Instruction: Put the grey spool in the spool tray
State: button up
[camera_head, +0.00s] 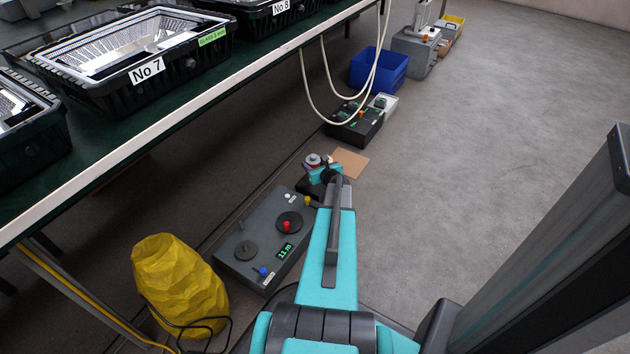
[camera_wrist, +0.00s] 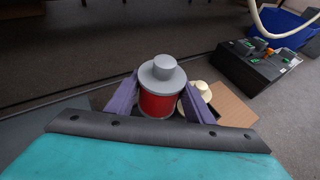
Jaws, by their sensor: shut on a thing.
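The grey spool (camera_wrist: 163,72) has a grey cap and flange over a red winding. It stands upright between the two purple fingers of my gripper (camera_wrist: 160,97), which is shut on it. In the head view the grey spool (camera_head: 314,158) shows small at the end of my arm, with my gripper (camera_head: 316,167) around it. A cream spool-like piece (camera_wrist: 202,90) is just behind and right of the held spool, partly covered by a finger. A dark tray-like thing (camera_head: 308,188) lies below my gripper, mostly hidden; I cannot tell for sure that it is the spool tray.
A grey control box (camera_head: 262,262) with knobs lies left of my arm. A brown board (camera_head: 350,163) lies just beyond my gripper, and a black box (camera_head: 354,130) behind it. A yellow bag (camera_head: 180,290) stands at lower left. White cables (camera_head: 304,75) hang from the bench. Floor at right is clear.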

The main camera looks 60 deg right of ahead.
jog(key=shift+f+b, duration=0.55)
jog(key=shift+f, duration=1.1)
jog(key=shift+f, duration=0.1)
jog(key=shift+f+b, duration=1.25)
jog(key=shift+f, duration=1.15)
jog(key=shift+f, duration=0.15)
jog(key=o, duration=1.1)
jog(key=shift+c, duration=0.2)
